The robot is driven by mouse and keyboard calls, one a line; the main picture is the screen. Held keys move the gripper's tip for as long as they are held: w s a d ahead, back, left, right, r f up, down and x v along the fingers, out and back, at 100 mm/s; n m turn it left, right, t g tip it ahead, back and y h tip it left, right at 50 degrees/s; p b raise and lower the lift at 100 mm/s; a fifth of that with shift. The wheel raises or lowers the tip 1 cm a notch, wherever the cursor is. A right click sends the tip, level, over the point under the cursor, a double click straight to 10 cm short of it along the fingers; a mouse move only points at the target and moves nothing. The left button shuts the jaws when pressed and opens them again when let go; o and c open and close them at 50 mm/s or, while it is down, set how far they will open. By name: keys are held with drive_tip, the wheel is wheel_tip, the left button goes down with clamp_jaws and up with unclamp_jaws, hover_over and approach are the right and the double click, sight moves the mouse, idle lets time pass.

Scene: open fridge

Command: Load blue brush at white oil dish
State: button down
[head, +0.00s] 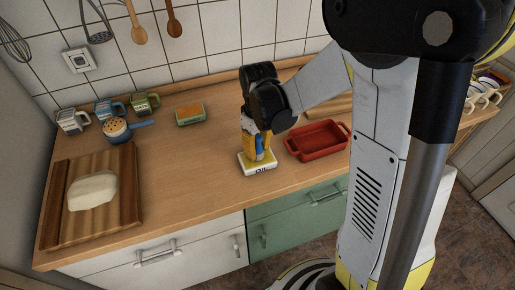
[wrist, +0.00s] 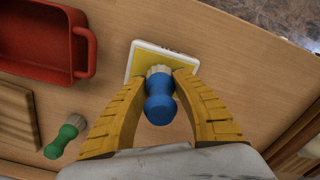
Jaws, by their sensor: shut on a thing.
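My gripper (head: 260,150) points down over the counter, its yellow fingers shut on the blue brush. In the wrist view my gripper (wrist: 160,92) has a fingertip on each side of the blue brush (wrist: 160,104). The brush is upright, with its blue handle toward the camera and its pale bristles downward. The white oil dish (head: 257,168), marked "OIL", lies flat right under the fingers. In the wrist view the dish (wrist: 137,66) shows a yellow inside behind the bristles. I cannot tell whether the bristles touch the dish.
A red baking dish (head: 317,140) stands just right of the oil dish. A green-handled brush (wrist: 62,140) lies near a wooden board (wrist: 15,112). A sponge (head: 190,114), several mugs and a cutting board (head: 128,207) with dough are to the left. The counter's front edge is close.

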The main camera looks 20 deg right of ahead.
sight(258, 136)
drive_tip(key=shift+f+b, duration=0.35)
drive_tip(key=shift+b, duration=0.05)
idle(1.3)
drive_tip(key=shift+r+p, duration=2.6)
drive_tip(key=shift+r, duration=0.95)
drive_tip(key=shift+f, duration=0.1)
